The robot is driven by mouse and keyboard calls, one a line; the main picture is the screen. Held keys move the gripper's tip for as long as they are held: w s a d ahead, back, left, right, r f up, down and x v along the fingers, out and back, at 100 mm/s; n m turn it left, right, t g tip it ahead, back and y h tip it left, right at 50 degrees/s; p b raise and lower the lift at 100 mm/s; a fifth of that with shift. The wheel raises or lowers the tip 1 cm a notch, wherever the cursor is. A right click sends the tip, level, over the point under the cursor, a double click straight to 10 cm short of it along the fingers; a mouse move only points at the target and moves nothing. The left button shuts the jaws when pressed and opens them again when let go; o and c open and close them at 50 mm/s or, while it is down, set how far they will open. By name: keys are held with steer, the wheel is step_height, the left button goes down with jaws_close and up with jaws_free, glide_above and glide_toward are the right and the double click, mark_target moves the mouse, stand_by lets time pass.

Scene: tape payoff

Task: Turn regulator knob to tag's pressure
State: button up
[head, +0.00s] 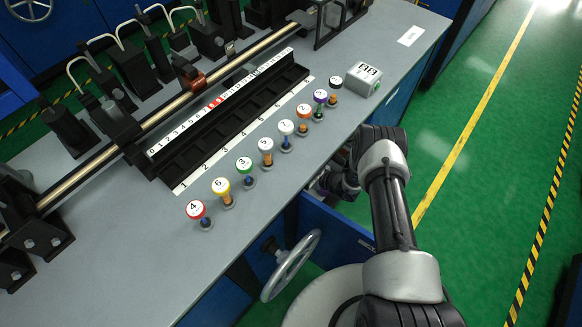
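My gripper (333,184) is low at the front edge of the workbench, by the blue front, partly hidden by my own arm. Its fingers are too small and dark to tell open from shut, and I cannot tell whether it touches anything. A grey handwheel (291,265) stands out from the bench front, below and left of my gripper and apart from it. I see no part clearly marked as the regulator knob. A small white card (411,36) lies flat at the bench's far right; its text is unreadable. A grey box with a digit display (364,78) sits nearer; its digits are unclear.
Several upright posts with coloured, numbered caps (245,165) stand in a row along the grey bench (120,245). Behind them are a black slotted tray (235,125), a numbered scale and a metal rail (160,115). The green floor (480,190) to the right is clear.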

steer(key=c, duration=1.1)
steer(key=shift+o, duration=0.2)
steer(key=shift+w+d+f+m+g+y, duration=0.1)
steer(key=shift+m+g+y, duration=0.35)
steer(key=shift+m, duration=0.55)
steer(key=shift+w+d+m+g+y, duration=0.1)
steer(key=shift+m+g+y, duration=0.35)
steer(key=shift+m, duration=0.55)
steer(key=shift+y, duration=0.3)
steer(key=o, duration=1.1)
steer(key=shift+c, duration=0.2)
